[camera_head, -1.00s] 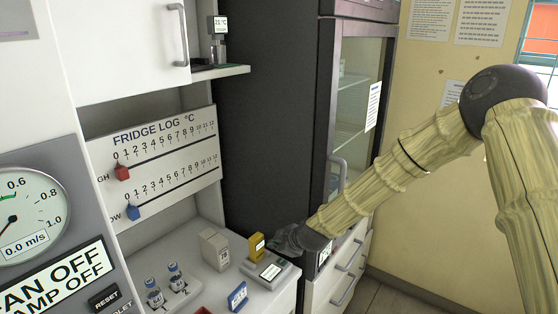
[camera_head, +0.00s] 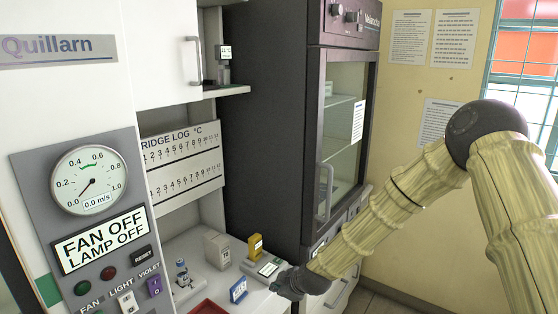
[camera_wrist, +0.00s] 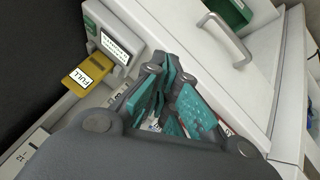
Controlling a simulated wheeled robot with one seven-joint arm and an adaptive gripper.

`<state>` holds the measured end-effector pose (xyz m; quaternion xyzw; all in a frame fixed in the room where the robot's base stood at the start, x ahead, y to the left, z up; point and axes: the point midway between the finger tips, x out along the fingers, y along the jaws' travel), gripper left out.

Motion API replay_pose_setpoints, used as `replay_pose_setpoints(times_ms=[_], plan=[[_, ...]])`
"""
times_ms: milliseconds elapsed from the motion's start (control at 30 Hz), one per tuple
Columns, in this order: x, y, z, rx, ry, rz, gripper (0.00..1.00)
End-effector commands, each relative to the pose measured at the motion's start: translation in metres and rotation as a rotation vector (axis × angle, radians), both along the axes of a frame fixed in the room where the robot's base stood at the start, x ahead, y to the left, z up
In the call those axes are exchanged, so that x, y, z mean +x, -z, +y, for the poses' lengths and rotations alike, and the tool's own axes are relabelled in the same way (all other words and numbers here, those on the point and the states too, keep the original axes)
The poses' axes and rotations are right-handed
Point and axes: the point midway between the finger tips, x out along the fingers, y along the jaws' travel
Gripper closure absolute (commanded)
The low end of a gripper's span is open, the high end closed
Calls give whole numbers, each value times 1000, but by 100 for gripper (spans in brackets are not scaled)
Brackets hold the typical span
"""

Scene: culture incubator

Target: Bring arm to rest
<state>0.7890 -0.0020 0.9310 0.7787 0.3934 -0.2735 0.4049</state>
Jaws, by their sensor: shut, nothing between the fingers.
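My arm, in a pale ribbed sleeve, reaches in from the right in the head view. My gripper (camera_head: 283,286) is at the right front edge of the white counter, just right of a small grey device with a display (camera_head: 265,267). In the wrist view my gripper (camera_wrist: 168,88) has its teal-padded fingers together with nothing held. The grey device (camera_wrist: 108,38) and a yellow piece with a white label (camera_wrist: 86,76) lie to the left of the fingers there, apart from them.
A dark glass-door cabinet (camera_head: 262,120) stands behind the counter. A grey box (camera_head: 217,250), a blue-framed card (camera_head: 238,290), a vial (camera_head: 182,272) and a red tray (camera_head: 208,308) are on the counter. A control panel (camera_head: 98,225) is at left. A drawer handle (camera_wrist: 225,38) shows in the wrist view.

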Motion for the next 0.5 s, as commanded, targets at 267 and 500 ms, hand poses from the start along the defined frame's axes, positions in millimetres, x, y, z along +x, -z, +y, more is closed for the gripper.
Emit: replay_pose_setpoints(times_ms=[267,500], plan=[[-49,59,-23,23,115,127,100],[-136,138,-62,49,320,318,100]])
